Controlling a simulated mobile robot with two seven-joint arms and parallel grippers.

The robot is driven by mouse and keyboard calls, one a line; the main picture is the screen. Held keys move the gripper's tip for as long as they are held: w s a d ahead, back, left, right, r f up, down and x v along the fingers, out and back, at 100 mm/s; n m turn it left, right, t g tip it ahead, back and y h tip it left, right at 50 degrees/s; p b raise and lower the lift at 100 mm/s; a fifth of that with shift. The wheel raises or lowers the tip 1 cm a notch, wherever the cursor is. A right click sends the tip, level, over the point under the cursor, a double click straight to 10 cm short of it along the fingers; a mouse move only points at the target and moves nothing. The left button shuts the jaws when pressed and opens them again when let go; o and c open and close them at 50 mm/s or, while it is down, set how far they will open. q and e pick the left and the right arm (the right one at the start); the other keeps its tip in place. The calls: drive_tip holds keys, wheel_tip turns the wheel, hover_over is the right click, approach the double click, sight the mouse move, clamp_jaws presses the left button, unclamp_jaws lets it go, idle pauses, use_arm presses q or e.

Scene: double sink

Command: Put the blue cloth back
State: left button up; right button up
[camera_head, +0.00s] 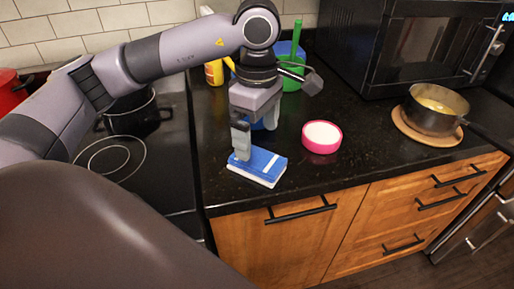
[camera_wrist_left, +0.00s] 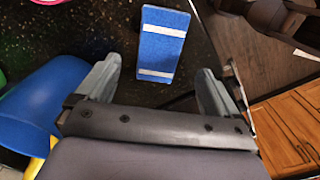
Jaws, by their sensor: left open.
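The blue cloth (camera_head: 263,163) is a flat, folded rectangle with white stripes. It lies on the dark counter close to the front edge. It also shows in the left wrist view (camera_wrist_left: 163,45), just beyond and between the fingers. My left gripper (camera_head: 256,138) points down at the cloth's back left side, with one finger partly in front of it in the head view. Its fingers are spread in the left wrist view (camera_wrist_left: 159,70), with nothing between them. Whether a finger touches the cloth is unclear. My right gripper is not in view.
A pink-rimmed white round dish (camera_head: 322,137) sits right of the cloth. A pan (camera_head: 435,108) rests on a wooden board at right. A stovetop (camera_head: 112,157) lies left. Counter between dish and pan is clear.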

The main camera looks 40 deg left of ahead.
sight(257, 158)
use_arm(q)
wheel_tip(257, 158, up, 7)
drive_tip(key=shift+f, duration=0.2)
idle(0.6)
